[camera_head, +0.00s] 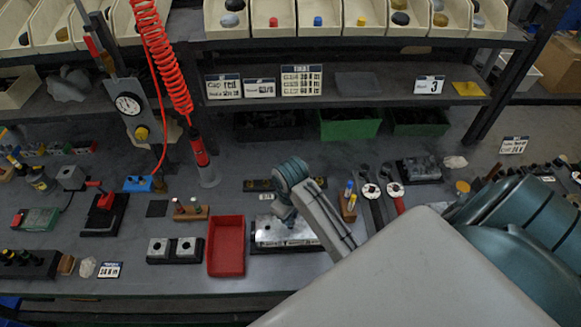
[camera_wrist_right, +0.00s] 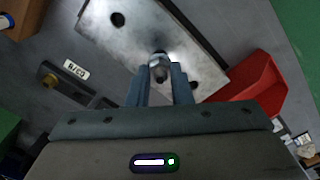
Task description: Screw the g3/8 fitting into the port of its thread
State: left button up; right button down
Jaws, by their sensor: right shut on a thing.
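The silver valve block (camera_head: 290,232) sits on the bench at the middle, right of the red tray; it also shows in the right wrist view (camera_wrist_right: 112,42), with dark round port holes in its top. My right gripper (camera_wrist_right: 161,84) is over the block, shut on a small metal fitting (camera_wrist_right: 159,66). The fitting stands between the fingertips at the block's top face. I cannot tell whether its thread sits in a port. In the head view my right arm comes from the right and hides part of the block. My left gripper is not in view.
A red tray (camera_head: 226,246) stands close left of the block. A wooden holder (camera_head: 348,207) and wrenches (camera_head: 378,205) are at the right. A red coiled hose (camera_head: 160,50) hangs at the left. A shelf with bins stands behind.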

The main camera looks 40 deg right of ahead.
jog(key=shift+f, duration=0.95)
dwell(0.3)
jog(key=m, duration=0.4)
jog(key=shift+m, duration=0.3)
jog(key=m, duration=0.4)
jog(key=shift+m, duration=0.3)
jog(key=m, duration=1.2)
jog(key=shift+a+f+m, duration=0.1)
jog(key=shift+m, duration=0.2)
jog(key=c, duration=1.5)
grip_release()
